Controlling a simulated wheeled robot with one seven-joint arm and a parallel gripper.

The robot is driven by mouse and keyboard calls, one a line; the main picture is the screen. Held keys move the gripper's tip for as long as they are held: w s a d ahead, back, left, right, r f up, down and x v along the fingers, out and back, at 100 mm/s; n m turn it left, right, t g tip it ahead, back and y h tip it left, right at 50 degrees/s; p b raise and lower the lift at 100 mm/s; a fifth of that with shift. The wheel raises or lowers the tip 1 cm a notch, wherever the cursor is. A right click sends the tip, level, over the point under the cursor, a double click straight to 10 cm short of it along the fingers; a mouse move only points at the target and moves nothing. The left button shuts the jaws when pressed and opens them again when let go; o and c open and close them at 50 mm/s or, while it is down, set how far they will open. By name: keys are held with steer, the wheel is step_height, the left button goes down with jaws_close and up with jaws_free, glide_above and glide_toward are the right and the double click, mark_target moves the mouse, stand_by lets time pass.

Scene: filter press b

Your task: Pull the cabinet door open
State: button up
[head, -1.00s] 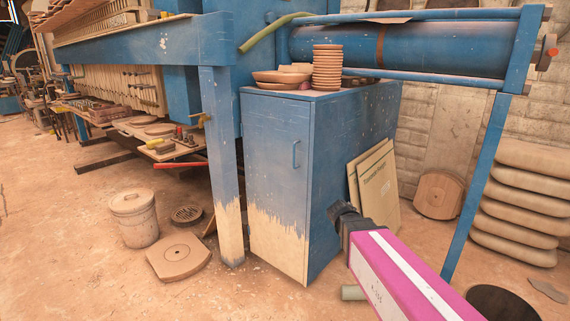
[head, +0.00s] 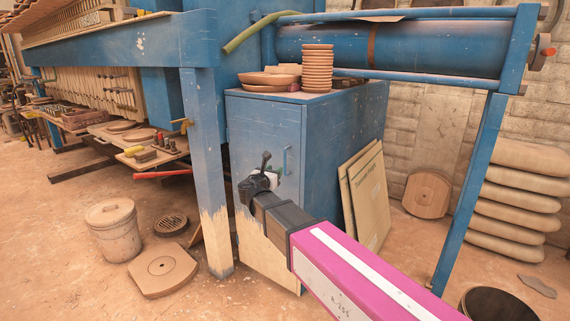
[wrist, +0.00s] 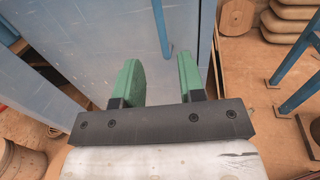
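The blue cabinet (head: 345,140) has a closed front door (head: 240,125) with bare, worn paint at the bottom. A blue vertical bar handle (head: 286,161) is near the door's right edge; its lower part is close behind my gripper in the head view. In the wrist view the handle (wrist: 161,28) stands beyond my fingertips, apart from them. My gripper (wrist: 162,75) is open, with two green fingers spread and nothing between them. In the head view my gripper (head: 262,165) is in front of the door, just left of and below the handle.
Stacked clay dishes (head: 318,68) stand on the cabinet top. A blue post (head: 207,170) stands left of the door, with a lidded bucket (head: 113,228) and a flat plate (head: 162,270) on the floor nearby. Boards (head: 367,195) lean against the cabinet's right side.

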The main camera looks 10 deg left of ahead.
mark_target(285, 172)
steer(key=w, duration=0.3)
steer(key=w+d, duration=0.1)
steer(key=w, duration=0.2)
steer(key=w+d, duration=0.1)
steer(key=w, duration=0.2)
steer(key=shift+w, duration=0.4)
jaws_close()
